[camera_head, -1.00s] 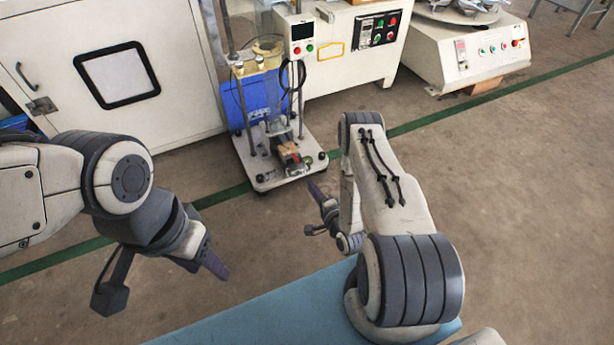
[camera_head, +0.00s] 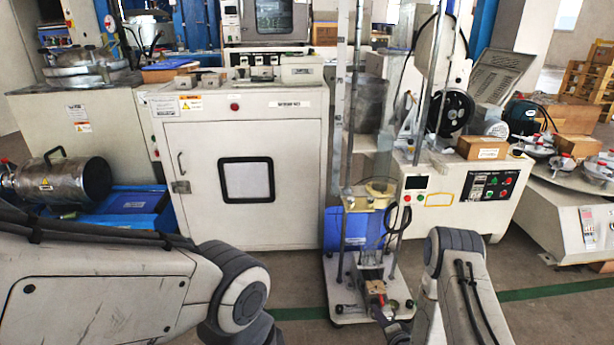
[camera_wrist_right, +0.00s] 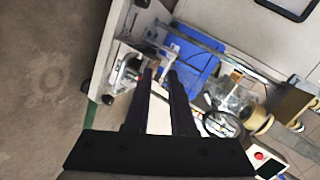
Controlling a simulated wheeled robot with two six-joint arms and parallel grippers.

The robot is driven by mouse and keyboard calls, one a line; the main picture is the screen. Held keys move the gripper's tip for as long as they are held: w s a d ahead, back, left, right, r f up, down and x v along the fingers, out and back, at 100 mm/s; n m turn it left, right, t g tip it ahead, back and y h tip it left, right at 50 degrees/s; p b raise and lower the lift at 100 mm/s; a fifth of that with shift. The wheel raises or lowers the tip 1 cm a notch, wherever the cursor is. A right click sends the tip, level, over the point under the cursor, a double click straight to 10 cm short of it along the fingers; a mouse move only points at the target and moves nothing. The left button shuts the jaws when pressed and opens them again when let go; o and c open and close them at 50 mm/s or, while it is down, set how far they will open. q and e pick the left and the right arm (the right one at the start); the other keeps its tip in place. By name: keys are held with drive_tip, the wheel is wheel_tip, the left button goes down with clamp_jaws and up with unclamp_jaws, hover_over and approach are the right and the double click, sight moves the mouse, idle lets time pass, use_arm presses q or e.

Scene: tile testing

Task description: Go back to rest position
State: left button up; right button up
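My right gripper (camera_wrist_right: 160,78) shows in the right wrist view as two dark parallel fingers with a narrow gap between them. It is open, and nothing is seen held in the gap. In the head view, my right forearm rises from the lower right, and only a small dark part of the right gripper (camera_head: 394,331) shows at the bottom, in front of the test stand. My left arm comes in from the left, low in the head view. Its elbow shows, but its gripper is below the frame.
A test stand (camera_head: 345,308) on a white wheeled base is ahead of my right arm, with a blue container (camera_head: 347,226) behind it. A white cabinet (camera_head: 290,190) stands at the centre left. Another machine (camera_head: 440,212) stands at the right. Floor shows at the lower right.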

drive_tip(key=w+a+r+n+g+p, duration=0.3)
drive_tip(key=a+r+n, duration=0.4)
drive_tip(key=r, duration=0.5)
drive_tip(key=s+a+r+n+g+p, duration=0.2)
drive_tip(key=s+a+r, duration=0.15)
drive_tip(key=r, duration=0.25)
drive_tip(key=s+a+r+n+g+p, duration=0.1)
drive_tip(key=s+a+r, duration=0.25)
drive_tip(key=r, duration=0.25)
drive_tip(key=s+a+r+n+g+p, duration=0.1)
drive_tip(key=s+r+n+g+p, duration=0.15)
drive_tip(key=s+r, duration=0.6)
drive_tip(key=s+a+r+n+g+h+p, duration=0.15)
drive_tip(key=s+r+n, duration=0.3)
drive_tip(key=s, duration=0.65)
drive_tip(key=s+a+r+n+g+y+p, duration=0.1)
drive_tip(key=s+r+n+g+p, duration=0.2)
drive_tip(key=s+r, duration=0.55)
wheel_tip(320, 180, up, 36)
drive_tip(key=p, duration=3.6)
drive_tip(key=shift+d+f+p, duration=0.15)
drive_tip(key=shift+p, duration=0.25)
drive_tip(key=shift+h, duration=0.25)
